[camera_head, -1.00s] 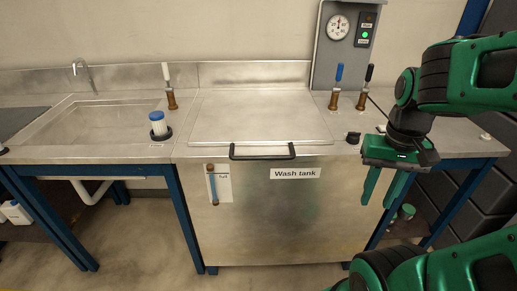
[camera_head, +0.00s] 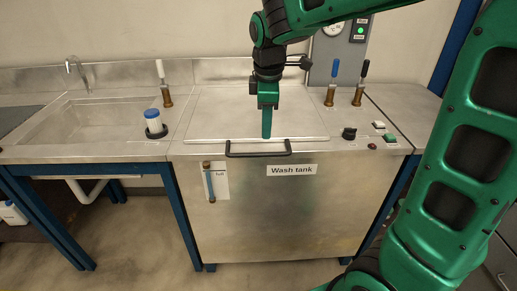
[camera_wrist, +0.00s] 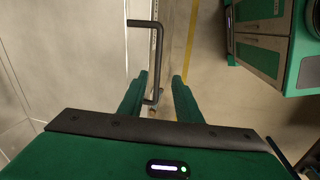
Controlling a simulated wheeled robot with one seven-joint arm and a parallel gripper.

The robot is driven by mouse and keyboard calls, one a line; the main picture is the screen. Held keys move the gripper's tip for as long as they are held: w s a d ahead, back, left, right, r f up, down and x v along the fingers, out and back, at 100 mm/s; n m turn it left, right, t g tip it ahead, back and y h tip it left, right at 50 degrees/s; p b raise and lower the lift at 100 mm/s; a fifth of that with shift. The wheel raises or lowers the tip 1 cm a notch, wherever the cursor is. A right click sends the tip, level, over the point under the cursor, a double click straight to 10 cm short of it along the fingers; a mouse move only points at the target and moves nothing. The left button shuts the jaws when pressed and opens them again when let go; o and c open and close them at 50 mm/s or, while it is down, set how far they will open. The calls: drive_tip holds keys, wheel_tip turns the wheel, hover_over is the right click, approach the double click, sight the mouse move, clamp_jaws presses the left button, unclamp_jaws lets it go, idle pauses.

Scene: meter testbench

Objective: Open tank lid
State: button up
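The wash tank's flat metal lid (camera_head: 215,115) lies closed on the bench in the head view. Its black bar handle (camera_head: 245,155) runs along the front edge. My gripper (camera_head: 267,136) points down over the lid's front part, with its fingertips just above or behind the handle; the exact gap is unclear. In the wrist view the two green fingers of my gripper (camera_wrist: 160,76) are apart, and the handle (camera_wrist: 159,48) shows in line with the space between them. The fingers do not close on it.
A blue-capped filter (camera_head: 153,121) stands left of the lid. A brown-based valve with a white lever (camera_head: 161,70) is behind it, and two more valves are at the right. A black knob (camera_head: 349,133) and buttons sit right of the lid. The lid top is clear.

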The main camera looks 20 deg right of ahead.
sight(259, 154)
drive_tip(key=shift+n, duration=0.4)
drive_tip(key=w+f, duration=0.1)
drive_tip(key=f, duration=0.2)
drive_tip(key=w+f, duration=0.1)
drive_tip(key=f, duration=0.3)
drive_tip(key=w+f, duration=0.1)
drive_tip(key=f, duration=0.2)
drive_tip(key=shift+a+f, duration=0.3)
drive_tip(key=shift+a, duration=0.05)
drive_tip(key=shift+c, duration=0.3)
drive_tip(key=shift+r, duration=0.1)
clamp_jaws()
